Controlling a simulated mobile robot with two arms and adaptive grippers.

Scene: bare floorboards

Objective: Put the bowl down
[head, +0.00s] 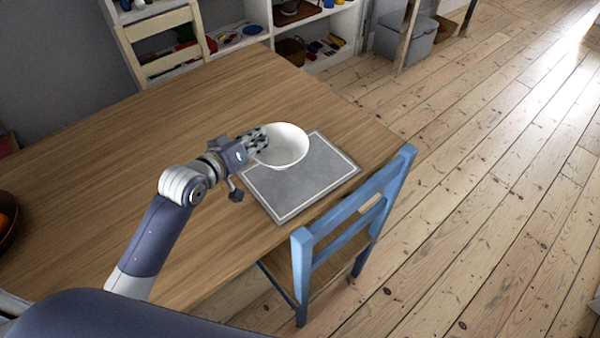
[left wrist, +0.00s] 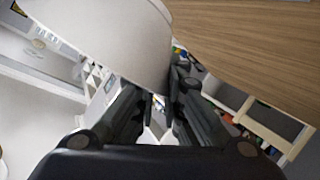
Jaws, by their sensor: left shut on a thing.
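A white bowl (head: 283,146) is at the upper part of a grey placemat with a pale border (head: 300,182) in the head view. The mat lies on the wooden table (head: 150,135). My left gripper (head: 257,143) is shut on the left side of the bowl's rim. In the left wrist view the bowl (left wrist: 110,35) fills the upper left, close to the fingers (left wrist: 160,105). I cannot tell whether the bowl's base touches the mat. The right gripper is not in view.
A blue chair (head: 345,225) stands at the table's near right edge, beside the mat. A pale chair (head: 160,45) is at the far side. A bowl with orange fruit (head: 6,220) sits at the left edge. The table's middle is clear.

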